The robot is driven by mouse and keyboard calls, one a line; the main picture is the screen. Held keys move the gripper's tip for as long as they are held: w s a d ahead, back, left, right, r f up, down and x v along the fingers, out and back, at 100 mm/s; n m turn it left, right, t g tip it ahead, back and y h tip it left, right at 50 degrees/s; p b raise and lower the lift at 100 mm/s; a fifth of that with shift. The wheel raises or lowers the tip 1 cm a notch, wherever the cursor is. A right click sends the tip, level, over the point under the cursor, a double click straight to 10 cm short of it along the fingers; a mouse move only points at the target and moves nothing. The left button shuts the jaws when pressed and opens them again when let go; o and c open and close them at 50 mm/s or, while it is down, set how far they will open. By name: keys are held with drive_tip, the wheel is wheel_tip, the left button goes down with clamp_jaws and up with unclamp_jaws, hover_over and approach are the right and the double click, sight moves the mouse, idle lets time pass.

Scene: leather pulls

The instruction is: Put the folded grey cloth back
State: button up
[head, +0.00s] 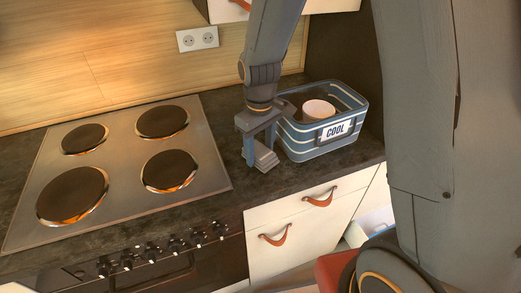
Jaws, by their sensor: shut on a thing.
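My gripper (261,147) points down over the dark worktop, between the hob and the blue bin. It is shut on the folded grey cloth (266,159), a small layered grey piece showing at its fingers. The cloth is at or just above the worktop; I cannot tell whether it touches. Part of it is hidden by the fingers.
A blue striped bin (306,152) marked COOL holds a pale round thing (318,109), close right of my gripper. The hob (118,150) lies left. Below are cream fronts with leather pulls (319,197) (273,236). A white, open-looking compartment (373,224) shows lower right.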

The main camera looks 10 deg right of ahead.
sight(260, 151)
drive_tip(key=shift+f, duration=0.3)
drive_tip(key=shift+f, duration=0.1)
drive_tip(key=o, duration=1)
wheel_tip(260, 151, up, 12)
drive_tip(key=b, duration=0.3)
